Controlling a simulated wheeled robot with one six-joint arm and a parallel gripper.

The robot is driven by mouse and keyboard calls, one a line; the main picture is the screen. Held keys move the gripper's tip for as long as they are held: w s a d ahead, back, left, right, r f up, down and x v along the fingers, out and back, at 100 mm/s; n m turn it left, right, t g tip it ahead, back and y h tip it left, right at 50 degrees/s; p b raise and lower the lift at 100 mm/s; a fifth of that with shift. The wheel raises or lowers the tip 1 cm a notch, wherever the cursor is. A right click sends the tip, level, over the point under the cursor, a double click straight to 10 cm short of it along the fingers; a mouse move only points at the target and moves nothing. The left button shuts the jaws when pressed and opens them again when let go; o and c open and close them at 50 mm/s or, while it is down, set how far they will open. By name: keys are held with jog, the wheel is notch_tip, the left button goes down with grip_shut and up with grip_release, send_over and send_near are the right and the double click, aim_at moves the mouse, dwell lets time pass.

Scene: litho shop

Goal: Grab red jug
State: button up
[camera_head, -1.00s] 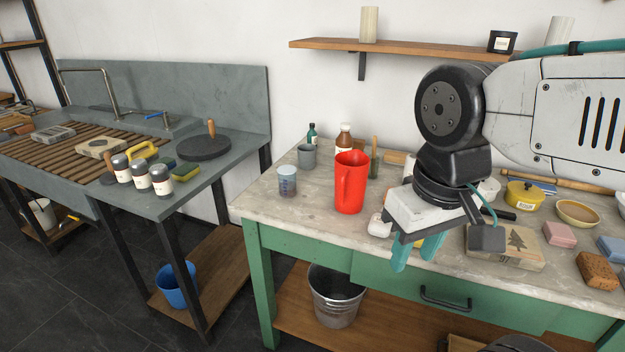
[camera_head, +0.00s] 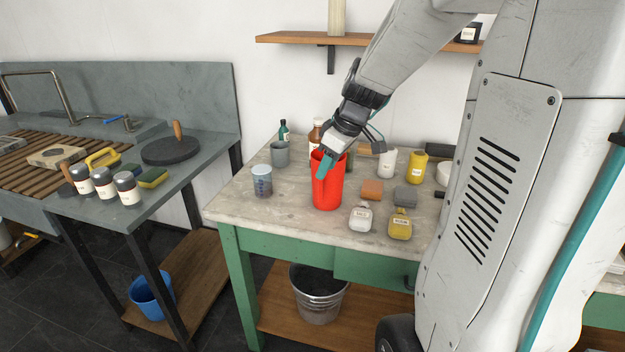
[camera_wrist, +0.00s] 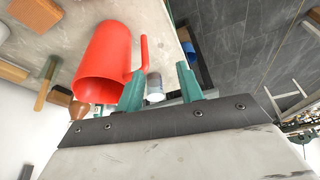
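The red jug (camera_head: 328,194) stands upright on the stone-topped table. In the wrist view the red jug (camera_wrist: 103,48) is at upper left, its mouth toward me and its handle on the right. My gripper (camera_head: 326,163) is at the jug's upper part in the head view, tilted down. In the wrist view my gripper (camera_wrist: 161,70) is open, its two teal fingers apart with nothing held between them. The left finger overlaps the jug's rim near the handle; I cannot tell whether it touches.
A speckled cup (camera_head: 262,182) and grey mug (camera_head: 280,154) stand left of the jug. A brown bottle (camera_head: 315,134) is behind it. White (camera_head: 360,217) and yellow (camera_head: 400,225) bottles stand right, with sponge-like blocks. A wall shelf (camera_head: 300,40) is above.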

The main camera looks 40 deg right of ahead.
aim_at(322, 185)
jog(key=shift+n, duration=0.3)
jog(key=w+f, duration=0.1)
jog(key=f, duration=0.1)
jog(key=w+f, duration=0.1)
jog(key=f, duration=0.2)
jog(key=w+d+f, duration=0.1)
jog(key=f, duration=0.2)
jog(key=shift+w+d+f, duration=0.1)
jog(key=shift+w+f, duration=0.15)
jog(key=shift+w, duration=0.1)
grip_shut()
